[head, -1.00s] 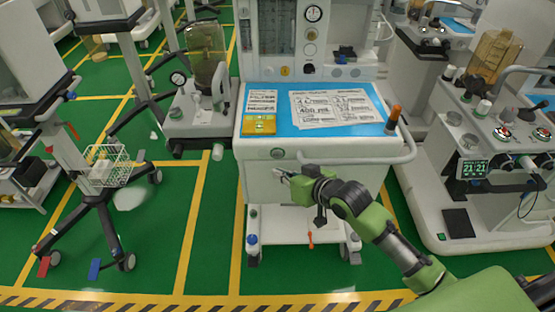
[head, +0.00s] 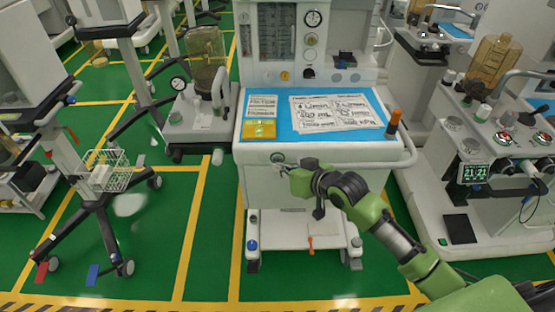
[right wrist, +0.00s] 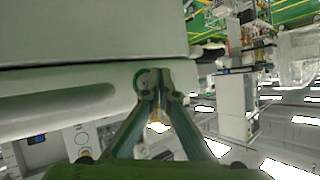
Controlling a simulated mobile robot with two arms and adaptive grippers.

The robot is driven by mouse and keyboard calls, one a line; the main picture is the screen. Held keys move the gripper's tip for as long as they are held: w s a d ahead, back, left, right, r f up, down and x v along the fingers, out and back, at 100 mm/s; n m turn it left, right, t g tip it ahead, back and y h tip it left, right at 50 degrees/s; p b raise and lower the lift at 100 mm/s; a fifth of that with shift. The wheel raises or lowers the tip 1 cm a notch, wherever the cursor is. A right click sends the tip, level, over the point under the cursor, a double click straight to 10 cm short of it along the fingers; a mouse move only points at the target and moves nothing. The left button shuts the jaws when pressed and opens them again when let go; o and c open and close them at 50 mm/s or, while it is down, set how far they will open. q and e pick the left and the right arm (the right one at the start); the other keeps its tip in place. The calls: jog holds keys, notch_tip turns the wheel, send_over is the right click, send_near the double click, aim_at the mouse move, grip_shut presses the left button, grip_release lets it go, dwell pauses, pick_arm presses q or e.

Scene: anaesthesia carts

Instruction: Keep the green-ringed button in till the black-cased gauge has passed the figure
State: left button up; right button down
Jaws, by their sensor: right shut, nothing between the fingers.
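The green-ringed button (head: 276,157) is on the white front edge of the middle cart, below the blue worktop. My right gripper (head: 284,166) is shut and empty, its fingertips at the button's lower right side. In the right wrist view the shut fingertips (right wrist: 158,82) partly cover the ringed button (right wrist: 142,82); whether they touch or press it I cannot tell. A round dark-rimmed gauge (head: 313,18) is high on the middle cart, and another dark-cased gauge (head: 178,83) stands on the unit to its left. Their readings are too small to tell. My left gripper is out of view.
The blue worktop (head: 270,132) carries printed sheets and a yellow pad (head: 259,129). Another cart (head: 450,210) stands at right, a wheeled stand (head: 95,205) at left. Green floor is free between.

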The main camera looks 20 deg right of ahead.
jog(key=shift+w, duration=0.15)
dwell(0.8)
jog(key=shift+w+d, duration=0.15)
jog(key=shift+w, duration=0.1)
jog(key=shift+w+d+p, duration=0.15)
jog(key=shift+w+p, duration=0.15)
jog(key=shift+w, duration=0.15)
dwell(0.6)
dwell(2.9)
jog(key=shift+s+a+p, duration=0.3)
jog(key=shift+s+p, duration=0.55)
jog(key=shift+s, duration=0.05)
